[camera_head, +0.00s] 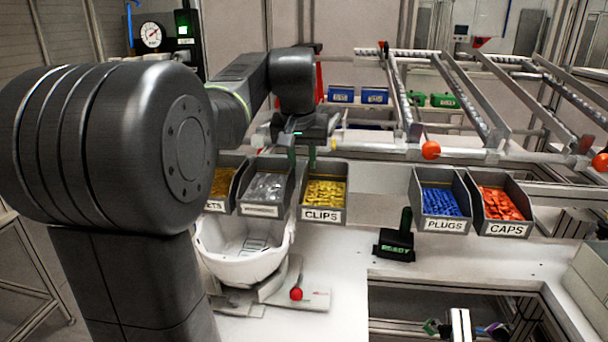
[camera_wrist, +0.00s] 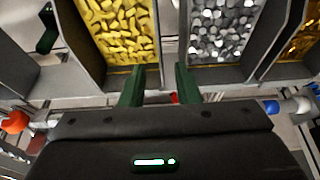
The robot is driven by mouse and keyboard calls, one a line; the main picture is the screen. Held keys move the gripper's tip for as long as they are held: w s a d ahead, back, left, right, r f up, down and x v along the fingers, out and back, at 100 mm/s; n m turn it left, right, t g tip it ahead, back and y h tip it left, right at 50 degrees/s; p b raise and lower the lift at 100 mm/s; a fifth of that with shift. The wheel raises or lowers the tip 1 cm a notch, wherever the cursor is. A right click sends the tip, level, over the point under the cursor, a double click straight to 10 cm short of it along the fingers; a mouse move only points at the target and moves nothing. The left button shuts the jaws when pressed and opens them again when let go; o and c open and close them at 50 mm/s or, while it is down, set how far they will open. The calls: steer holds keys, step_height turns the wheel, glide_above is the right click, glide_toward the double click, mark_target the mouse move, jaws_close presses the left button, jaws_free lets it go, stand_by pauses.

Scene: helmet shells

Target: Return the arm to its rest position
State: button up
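My arm reaches from the left of the head view over the parts bins. My gripper (camera_head: 302,153) points down above the rear of the bins, near the grey-parts bin and the clips bin. In the wrist view my gripper (camera_wrist: 158,84) shows two dark green fingers spread apart, with nothing between them. The yellow clips bin (camera_head: 324,214) and the bin of grey parts (camera_head: 262,210) lie below it. I cannot tell whether the fingers touch the bin edges. A white helmet shell (camera_head: 242,256) sits open side up in front of these bins.
A plugs bin (camera_head: 444,225) and a caps bin (camera_head: 505,230) stand to the right. A black READY device (camera_head: 394,250) is in front of the gap between bins. A red-knobbed lever (camera_head: 296,293) stands beside the shell. Sloped metal rails (camera_head: 440,90) rise behind.

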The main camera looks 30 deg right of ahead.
mark_target(304, 175)
steer(key=v, duration=0.6)
steer(key=x, duration=1.4)
steer(key=shift+r+p, duration=0.5)
steer(key=shift+s+a+r, duration=0.1)
steer(key=shift+r, duration=0.15)
steer(key=shift+f, duration=0.1)
